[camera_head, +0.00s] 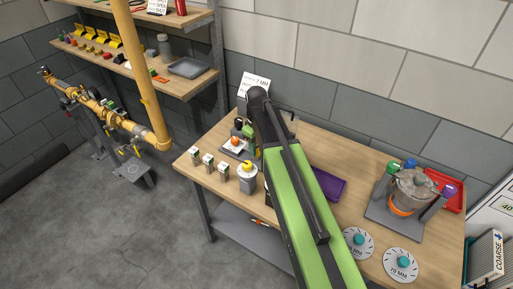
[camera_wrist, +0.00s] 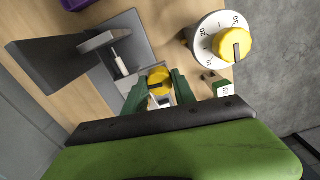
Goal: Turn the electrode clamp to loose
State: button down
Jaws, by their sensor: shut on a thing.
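Any position marks around the knob are hidden or too small to read. In the head view my arm covers part of this area of the bench.
A white dial (camera_wrist: 208,38) with numbers and its own yellow knob stands close to my gripper; it also shows in the head view (camera_head: 247,181). Several small blocks (camera_head: 208,160) line the bench's left front. A purple tray (camera_head: 328,185) lies right of my arm.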

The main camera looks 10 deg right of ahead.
aim_at(257, 148)
jog(key=shift+n, duration=0.7)
jog(key=c, duration=1)
grip_release()
notch_tip(257, 148, up, 17)
jog(key=p, duration=1.7)
jog(key=shift+r, duration=0.2)
